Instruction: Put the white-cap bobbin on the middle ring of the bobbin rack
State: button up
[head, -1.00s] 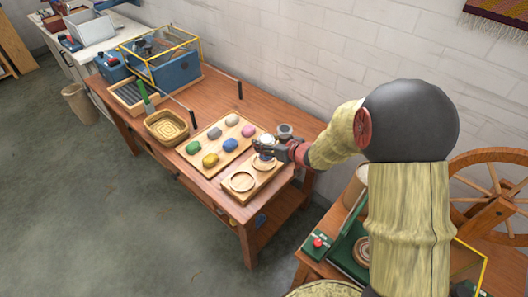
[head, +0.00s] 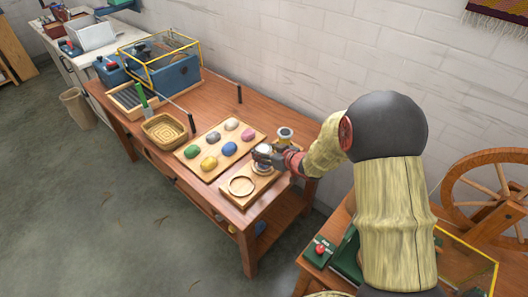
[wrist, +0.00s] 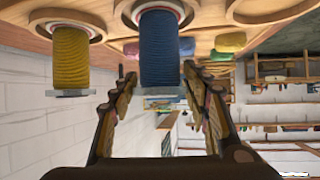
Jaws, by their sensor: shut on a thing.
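The white-cap bobbin (head: 263,149), wound with blue wool, stands upright at the middle ring of the wooden bobbin rack (head: 223,187). In the wrist view, which is upside down, the blue bobbin (wrist: 160,48) has its base at the middle ring; I cannot tell if it bears fully. My gripper (head: 262,156) is shut on it, with fingers (wrist: 160,80) on either side. A yellow bobbin (wrist: 70,58) with a grey cap (head: 285,133) stands in the far ring. The near ring (head: 241,186) is empty.
A board (head: 247,141) with several coloured wool skeins lies left of the rack. The white wall (head: 300,95) runs behind the table.

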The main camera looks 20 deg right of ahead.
jog(key=o, duration=1.2)
jog(key=shift+f, duration=0.1)
jog(key=shift+c, duration=0.2)
jog(key=shift+r, duration=0.2)
jog(key=p+v, duration=0.4)
jog(key=v, duration=0.8)
jog(key=s+d+r+m+g+h, duration=0.1)
jog(key=s+d+r+m+h, duration=0.2)
jog(key=r, duration=0.5)
jog(key=s+d+r+g+h, duration=0.1)
jog(key=s+d+r+h, duration=0.1)
jog(key=s+r+h, duration=0.35)
jog(key=s+a+r+g+y, duration=0.2)
jog(key=s+a+r, duration=0.1)
jog(key=s, duration=0.7)
jog(key=s+a+r+m+g+y, duration=0.1)
jog(key=s+a+r+y, duration=0.1)
jog(key=s+a, duration=0.4)
jog(key=s+r, duration=0.1)
jog(key=s, duration=0.3)
jog(key=shift+s+g, duration=0.15)
jog(key=shift+g, duration=0.25)
jog(key=shift+r, duration=0.15)
